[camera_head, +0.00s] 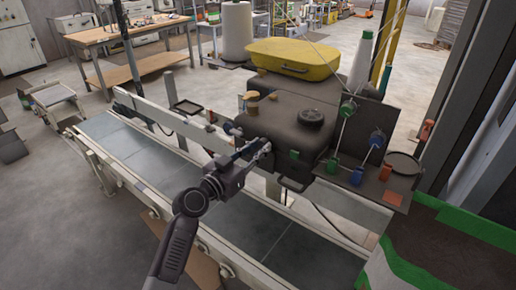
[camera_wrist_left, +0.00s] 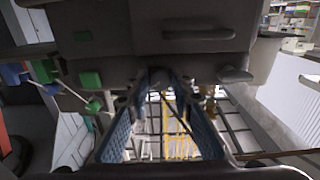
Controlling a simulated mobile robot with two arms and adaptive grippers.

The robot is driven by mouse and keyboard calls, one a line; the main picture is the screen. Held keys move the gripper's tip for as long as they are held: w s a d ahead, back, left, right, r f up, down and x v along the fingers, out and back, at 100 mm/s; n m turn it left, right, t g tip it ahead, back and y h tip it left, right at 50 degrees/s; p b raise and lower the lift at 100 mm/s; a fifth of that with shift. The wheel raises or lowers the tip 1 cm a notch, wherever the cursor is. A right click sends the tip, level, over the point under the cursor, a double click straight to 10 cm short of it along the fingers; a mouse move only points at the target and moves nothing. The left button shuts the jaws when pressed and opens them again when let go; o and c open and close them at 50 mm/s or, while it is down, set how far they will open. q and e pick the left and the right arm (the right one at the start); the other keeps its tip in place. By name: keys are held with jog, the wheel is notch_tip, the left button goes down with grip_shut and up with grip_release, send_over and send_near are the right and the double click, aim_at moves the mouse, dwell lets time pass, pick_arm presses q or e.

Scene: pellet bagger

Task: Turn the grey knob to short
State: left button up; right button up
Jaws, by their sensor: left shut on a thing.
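My left gripper (camera_head: 250,155) reaches in from the lower left to the front side of the dark sewing-machine-like housing (camera_head: 290,112). Its fingers are at the housing's front, below the top edge. In the left wrist view the blue-grey fingers (camera_wrist_left: 159,82) close in on a small dark thing at the housing's edge, which I take to be the grey knob (camera_wrist_left: 157,76). The knob is mostly hidden by the fingers, and its marking and setting cannot be read. In the head view I cannot make the knob out. My right gripper is not in view.
A conveyor (camera_head: 190,178) with a metal side rail runs below the housing. A black round dial (camera_head: 311,117) and a yellow case (camera_head: 292,59) are on top. A workbench (camera_head: 130,35) stands behind.

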pick_arm(q)
jog(key=shift+n, duration=0.4)
grip_shut()
jog(key=shift+n, duration=0.9)
jog(key=n, duration=0.2)
jog(key=shift+n, duration=0.4)
jog(key=n, duration=0.3)
jog(key=shift+d+n+p, duration=0.1)
jog(key=shift+n+p, duration=0.2)
jog(key=shift+n, duration=1.4)
